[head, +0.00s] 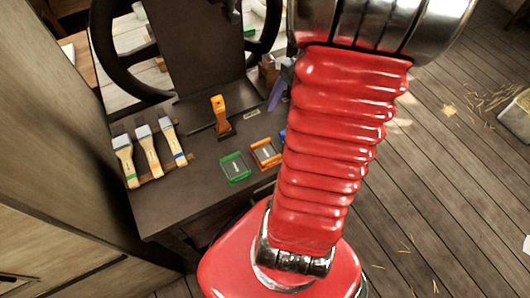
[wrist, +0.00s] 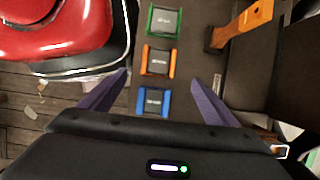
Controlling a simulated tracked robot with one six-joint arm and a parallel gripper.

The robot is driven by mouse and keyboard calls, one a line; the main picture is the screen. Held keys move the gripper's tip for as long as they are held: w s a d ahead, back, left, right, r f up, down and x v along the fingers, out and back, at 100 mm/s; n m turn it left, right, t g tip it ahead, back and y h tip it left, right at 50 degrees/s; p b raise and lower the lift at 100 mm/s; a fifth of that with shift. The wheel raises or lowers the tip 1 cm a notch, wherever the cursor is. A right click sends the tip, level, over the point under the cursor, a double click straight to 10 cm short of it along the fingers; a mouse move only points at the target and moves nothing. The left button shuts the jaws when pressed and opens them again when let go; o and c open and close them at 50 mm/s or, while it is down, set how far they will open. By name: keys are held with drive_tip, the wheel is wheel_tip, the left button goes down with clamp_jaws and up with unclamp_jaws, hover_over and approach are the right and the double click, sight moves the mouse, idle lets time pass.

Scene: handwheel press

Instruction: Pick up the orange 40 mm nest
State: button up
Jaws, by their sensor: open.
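The orange nest (head: 265,154) lies flat on the dark bench between a green nest (head: 235,168) and a blue nest mostly hidden behind my arm. In the wrist view the orange nest (wrist: 158,61) is the middle of the row, with the green nest (wrist: 165,20) above it and the blue nest (wrist: 153,101) below. My gripper (wrist: 158,76) is open and empty, its two purple fingers spread wide to either side of the row. Its height above the nests is hard to judge. In the head view only a purple finger shows beside my arm.
An orange-handled lever (head: 219,112) stands on the bench left of the orange nest. Three brushes (head: 148,150) lie in a rack at the left. The black press with its handwheel (head: 125,70) rises at the back. The bench front is clear.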

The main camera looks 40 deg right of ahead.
approach(265, 153)
drive_tip(key=shift+x, duration=0.95)
drive_tip(key=shift+x, duration=2.55)
drive_tip(key=shift+a, duration=0.1)
drive_tip(key=c, duration=1.5)
drive_tip(key=shift+r, duration=0.15)
wheel_tip(265, 153, up, 10)
drive_tip(key=shift+f, duration=0.15)
